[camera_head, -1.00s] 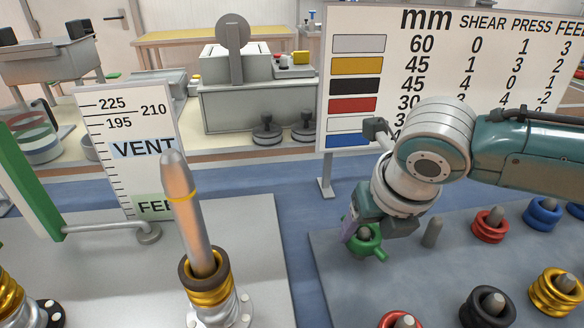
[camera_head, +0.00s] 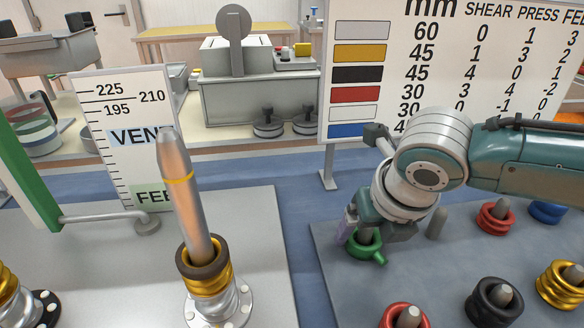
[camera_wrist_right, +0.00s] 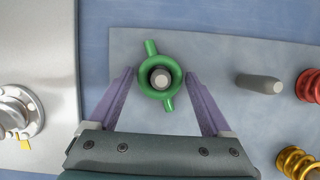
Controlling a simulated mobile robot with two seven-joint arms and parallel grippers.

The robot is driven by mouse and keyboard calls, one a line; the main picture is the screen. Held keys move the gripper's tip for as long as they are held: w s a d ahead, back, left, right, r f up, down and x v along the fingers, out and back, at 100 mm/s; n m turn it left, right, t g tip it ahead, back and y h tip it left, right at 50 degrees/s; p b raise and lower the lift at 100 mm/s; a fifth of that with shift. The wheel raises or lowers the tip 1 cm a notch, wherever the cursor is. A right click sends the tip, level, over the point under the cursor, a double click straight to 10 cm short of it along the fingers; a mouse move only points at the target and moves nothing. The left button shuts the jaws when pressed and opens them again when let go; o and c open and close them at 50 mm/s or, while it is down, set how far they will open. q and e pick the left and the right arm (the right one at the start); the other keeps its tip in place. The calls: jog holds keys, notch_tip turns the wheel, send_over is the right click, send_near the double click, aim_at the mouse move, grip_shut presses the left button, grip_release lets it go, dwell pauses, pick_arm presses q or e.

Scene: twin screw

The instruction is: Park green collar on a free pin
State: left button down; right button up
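The green collar (camera_head: 366,249) is a ring with two short side handles. In the right wrist view the green collar (camera_wrist_right: 149,64) sits around a grey pin (camera_wrist_right: 160,78) on the grey board. My right gripper (camera_head: 368,230) is directly above it. In the wrist view the purple fingers of my right gripper (camera_wrist_right: 158,74) are spread on either side of the ring, with visible gaps. A bare grey pin (camera_head: 437,224) stands to the right of the collar, also in the wrist view (camera_wrist_right: 260,84). My left gripper is out of view.
Red (camera_head: 496,219), black (camera_head: 494,301), yellow (camera_head: 562,285) and blue (camera_head: 547,212) collars sit on other pins of the board. A tall pointed rod (camera_head: 187,195) stands in a brown-and-gold stack at left. A chart board (camera_head: 352,70) stands behind my right arm.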

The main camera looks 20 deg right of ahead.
jog(key=shift+o, duration=0.9)
jog(key=p+v, duration=0.2)
jog(key=v, duration=0.8)
dwell(0.3)
